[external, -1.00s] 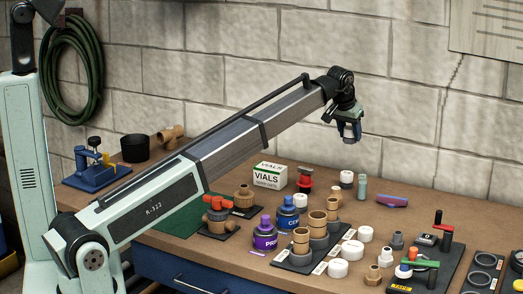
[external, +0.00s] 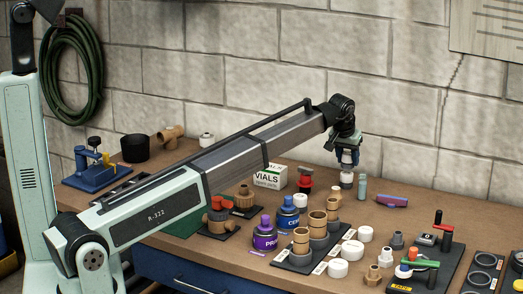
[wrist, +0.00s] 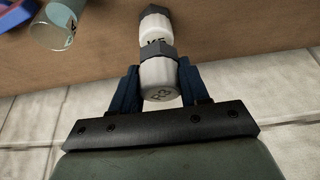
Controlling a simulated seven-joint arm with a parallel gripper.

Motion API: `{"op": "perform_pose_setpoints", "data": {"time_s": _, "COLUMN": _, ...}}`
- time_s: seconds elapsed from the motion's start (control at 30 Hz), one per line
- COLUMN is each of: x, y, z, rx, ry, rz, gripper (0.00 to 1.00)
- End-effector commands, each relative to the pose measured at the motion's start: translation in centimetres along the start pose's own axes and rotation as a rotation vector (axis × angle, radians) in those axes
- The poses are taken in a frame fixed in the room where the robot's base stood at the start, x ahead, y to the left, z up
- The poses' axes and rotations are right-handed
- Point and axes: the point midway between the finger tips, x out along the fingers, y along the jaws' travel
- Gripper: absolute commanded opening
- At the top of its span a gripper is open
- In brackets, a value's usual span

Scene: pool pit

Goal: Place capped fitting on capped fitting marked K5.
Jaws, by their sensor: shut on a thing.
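A capped fitting (wrist: 160,78), white with a dark grey hex part, is between the fingers of my gripper (wrist: 159,88); its white end carries a mark I cannot read surely. The capped fitting marked K5 (wrist: 155,32), also white with a dark hex part, shows just past the held one in the wrist view. In the external view the K5 fitting (external: 347,179) stands upright on the bench. My gripper (external: 346,158) is right above it, with the held fitting in line over it. The two look touching or nearly so; I cannot tell which.
A clear teal vial (external: 362,187) stands close to the right of the K5 fitting. A blue and red item (external: 392,201) lies farther right. A red and black piece (external: 305,181) and the VIALS box (external: 270,176) stand to the left. The bench behind is clear.

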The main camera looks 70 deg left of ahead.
Motion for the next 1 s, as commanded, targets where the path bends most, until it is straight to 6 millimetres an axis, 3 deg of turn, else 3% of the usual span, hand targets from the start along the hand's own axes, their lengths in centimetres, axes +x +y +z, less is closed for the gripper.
{"op": "perform_pose_setpoints", "data": {"time_s": 0.13, "x": 1.4, "y": 0.0, "z": 0.6, "rx": 0.000, "ry": 0.000, "rz": 0.000, "gripper": 0.14}}
{"op": "perform_pose_setpoints", "data": {"time_s": 0.53, "x": 1.8, "y": 0.0, "z": 0.8, "rx": 0.000, "ry": 0.000, "rz": 0.000, "gripper": 0.14}}
{"op": "perform_pose_setpoints", "data": {"time_s": 0.57, "x": 1.8, "y": 0.0, "z": 0.8, "rx": 0.000, "ry": 0.000, "rz": 0.000, "gripper": 0.47}}
{"op": "perform_pose_setpoints", "data": {"time_s": 0.8, "x": 1.8, "y": 0.0, "z": 0.7, "rx": 0.000, "ry": 0.000, "rz": 0.000, "gripper": 0.70}}
{"op": "perform_pose_setpoints", "data": {"time_s": 1.0, "x": 1.8, "y": 0.0, "z": 0.7, "rx": 0.000, "ry": 0.000, "rz": 0.000, "gripper": 0.70}}
